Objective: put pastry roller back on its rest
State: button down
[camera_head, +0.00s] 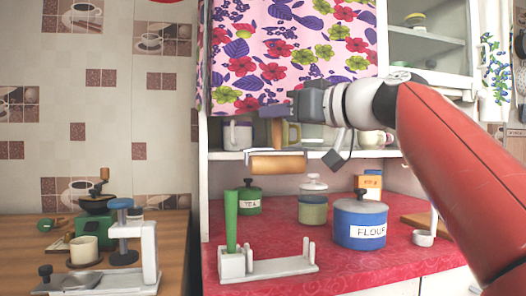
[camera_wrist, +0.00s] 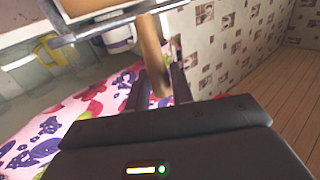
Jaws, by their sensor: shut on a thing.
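The pastry roller hangs from my gripper (camera_head: 284,120), with its wooden cylinder (camera_head: 277,164) level below a thin metal frame. It is in the air above the red counter, in front of the shelf. In the wrist view its wooden handle (camera_wrist: 152,50) stands between my two fingers (camera_wrist: 158,88), which are shut on it. The roller's cylinder and metal frame show at the top edge there.
A blue FLOUR canister (camera_head: 360,222) stands right of the rest. A green TEA canister (camera_head: 249,200) and a pale green jar (camera_head: 313,208) stand behind it. A shelf (camera_head: 345,153) with mugs is behind my gripper. A wooden table (camera_head: 30,236) with a grinder is at left.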

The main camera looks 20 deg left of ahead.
aim_at(283, 173)
jog(key=shift+f, duration=0.45)
jog(key=shift+s+d+f, duration=0.2)
jog(key=shift+d, duration=0.1)
notch_tip(283, 173, down, 6)
jog(key=b, duration=0.3)
jog(key=shift+r, duration=0.15)
jog(key=shift+b, duration=0.3)
notch_tip(283, 173, down, 4)
jog(key=b, duration=0.4)
jog(key=shift+b, duration=0.3)
jog(key=shift+f+b, duration=0.5)
jog(key=shift+b, duration=0.05)
jog(key=shift+f+b, duration=0.9)
jog(key=shift+b, duration=0.05)
